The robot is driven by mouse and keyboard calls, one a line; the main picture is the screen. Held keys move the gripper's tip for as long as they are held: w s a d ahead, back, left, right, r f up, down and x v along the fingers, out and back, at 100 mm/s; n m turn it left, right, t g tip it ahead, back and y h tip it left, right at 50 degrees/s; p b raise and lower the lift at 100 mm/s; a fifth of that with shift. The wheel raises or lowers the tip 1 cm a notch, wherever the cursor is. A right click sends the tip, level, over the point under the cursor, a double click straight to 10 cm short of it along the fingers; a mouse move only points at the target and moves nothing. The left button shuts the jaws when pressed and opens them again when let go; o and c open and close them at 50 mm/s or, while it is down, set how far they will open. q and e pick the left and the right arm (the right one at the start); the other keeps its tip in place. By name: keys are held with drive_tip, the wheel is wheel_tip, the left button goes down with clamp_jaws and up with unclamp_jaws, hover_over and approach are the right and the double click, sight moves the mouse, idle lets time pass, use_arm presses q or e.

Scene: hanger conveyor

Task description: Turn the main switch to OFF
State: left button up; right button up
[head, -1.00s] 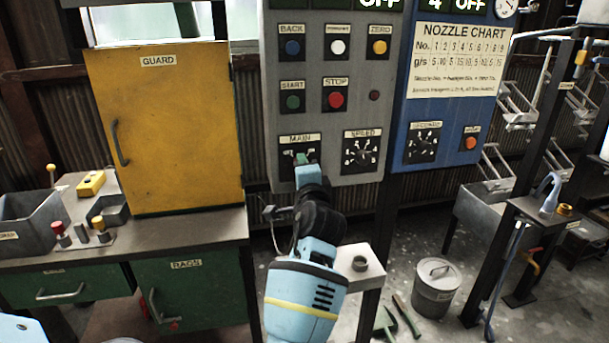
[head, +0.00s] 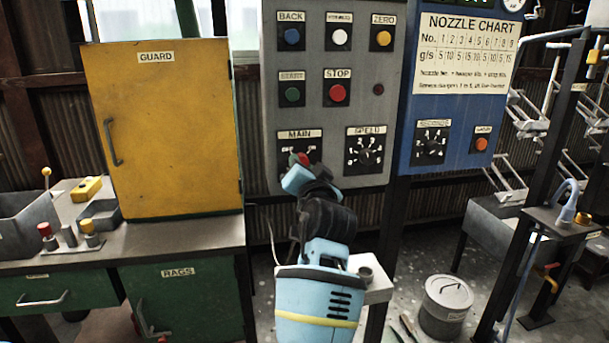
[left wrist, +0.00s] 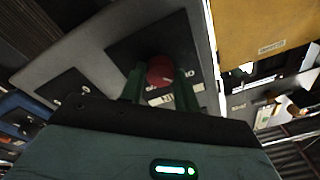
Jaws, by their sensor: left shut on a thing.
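The main switch (head: 303,158) is a red knob on a dark square plate under the MAIN label, low on the grey control panel (head: 350,110). My left gripper (head: 299,168) reaches it from below in the head view and covers part of the plate. In the left wrist view the red knob of the switch (left wrist: 160,68) sits between my two dark green fingers, which are shut on it. The gripper hides much of the plate's markings, and I cannot tell exactly where the knob points. My right gripper is not in view.
The speed dial (head: 365,152) is just right of the switch, with the stop button (head: 337,93) above. A yellow guard door (head: 165,130) stands left over a bench (head: 150,241). A blue panel (head: 455,145) is at right. A lidded bin (head: 445,308) stands on the floor.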

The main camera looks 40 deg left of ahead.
use_arm(q)
drive_tip(key=shift+n, duration=0.4)
drive_tip(key=shift+r+b, duration=0.15)
drive_tip(key=shift+b, duration=0.15)
drive_tip(key=o, duration=1)
drive_tip(key=shift+c, duration=0.2)
